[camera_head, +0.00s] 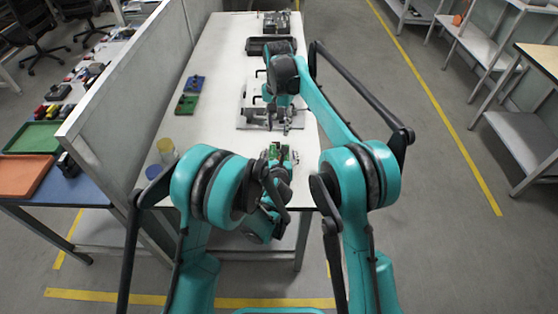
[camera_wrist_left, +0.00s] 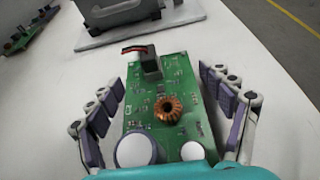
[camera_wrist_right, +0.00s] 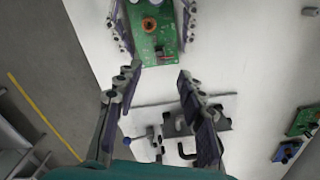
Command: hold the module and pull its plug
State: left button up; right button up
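The module is a green circuit board (camera_wrist_left: 165,105) with a copper coil and white-topped cylinders. The board also shows in the head view (camera_head: 283,154) and right wrist view (camera_wrist_right: 153,22). My left gripper (camera_wrist_left: 160,82) has its fingers along both sides of the board, with narrow gaps visible; I cannot tell whether the board rests on the table. My right gripper (camera_wrist_right: 158,76) is open and empty, its fingertips beyond the plug end; it also shows in the head view (camera_head: 280,124).
A grey device on a plate (camera_head: 245,122) lies beyond the board, under my right gripper.

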aim_at(278, 146)
pick_arm(q)
jog(key=c, duration=1)
jog(key=shift+c, duration=1.2)
pick_arm(e)
jog(key=shift+o, duration=0.7)
jog(key=n, duration=0.2)
jog(key=r+n, duration=0.1)
jog(key=n, duration=0.3)
jog(key=shift+r+n, duration=0.25)
jog(key=shift+n, duration=0.05)
notch_tip(278, 146, down, 8)
jog(key=n, duration=1.5)
jog(key=shift+a+f+n, duration=0.15)
jog(key=shift+f+n, duration=0.1)
jog(key=shift+n, duration=0.15)
jog(key=shift+c, duration=0.3)
grip_shut()
